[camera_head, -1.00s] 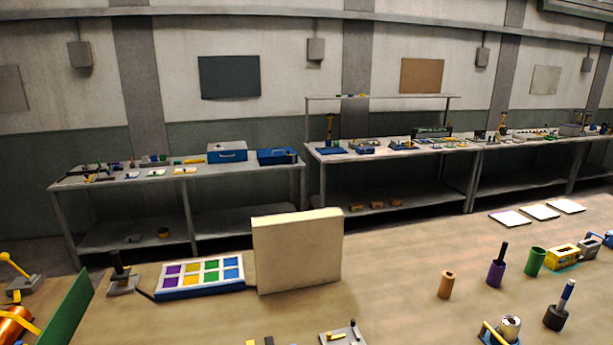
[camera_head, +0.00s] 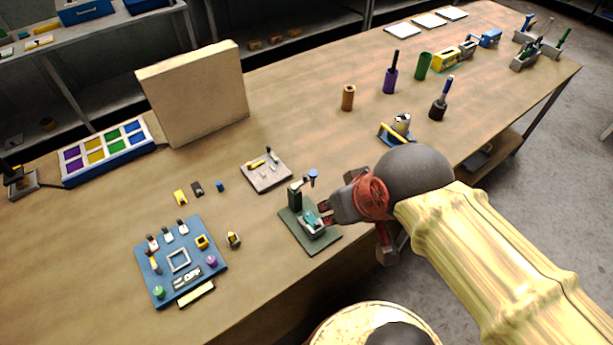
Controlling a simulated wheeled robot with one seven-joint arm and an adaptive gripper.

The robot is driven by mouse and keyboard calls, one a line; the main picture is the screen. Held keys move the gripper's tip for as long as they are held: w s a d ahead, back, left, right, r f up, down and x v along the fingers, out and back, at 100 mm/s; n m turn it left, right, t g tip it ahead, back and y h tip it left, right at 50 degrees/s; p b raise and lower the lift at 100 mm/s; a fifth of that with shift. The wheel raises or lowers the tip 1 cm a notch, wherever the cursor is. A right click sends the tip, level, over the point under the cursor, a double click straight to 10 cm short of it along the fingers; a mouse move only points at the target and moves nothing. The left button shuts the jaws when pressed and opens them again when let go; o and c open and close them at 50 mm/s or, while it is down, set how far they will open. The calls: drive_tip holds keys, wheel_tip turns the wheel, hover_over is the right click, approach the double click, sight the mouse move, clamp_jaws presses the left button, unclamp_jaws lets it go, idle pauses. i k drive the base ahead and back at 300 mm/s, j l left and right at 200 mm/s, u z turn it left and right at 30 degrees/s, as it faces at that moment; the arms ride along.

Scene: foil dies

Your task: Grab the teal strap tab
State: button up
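A small teal piece (camera_head: 311,219), which looks like the strap tab, sits on a grey metal fixture (camera_head: 313,229) on a dark green plate (camera_head: 322,243) near the table's front edge. A dark upright post with a blue knob (camera_head: 312,174) stands on the same plate. My gripper (camera_head: 324,212) reaches in from the right, its fingertips right beside the teal piece. The fingers are too small and partly hidden to tell whether they are open or touch the tab.
A blue board with several small parts (camera_head: 163,262) lies to the left. A grey tray (camera_head: 265,179) is just behind the plate. A yellow-strapped holder (camera_head: 388,137), a blue-handled tool (camera_head: 440,104) and a brown cylinder (camera_head: 348,98) stand further back. A beige panel (camera_head: 196,100) stands upright at back left.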

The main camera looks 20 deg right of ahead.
sight(309, 217)
drive_tip(key=l, duration=1.45)
drive_tip(key=i+u, duration=0.05)
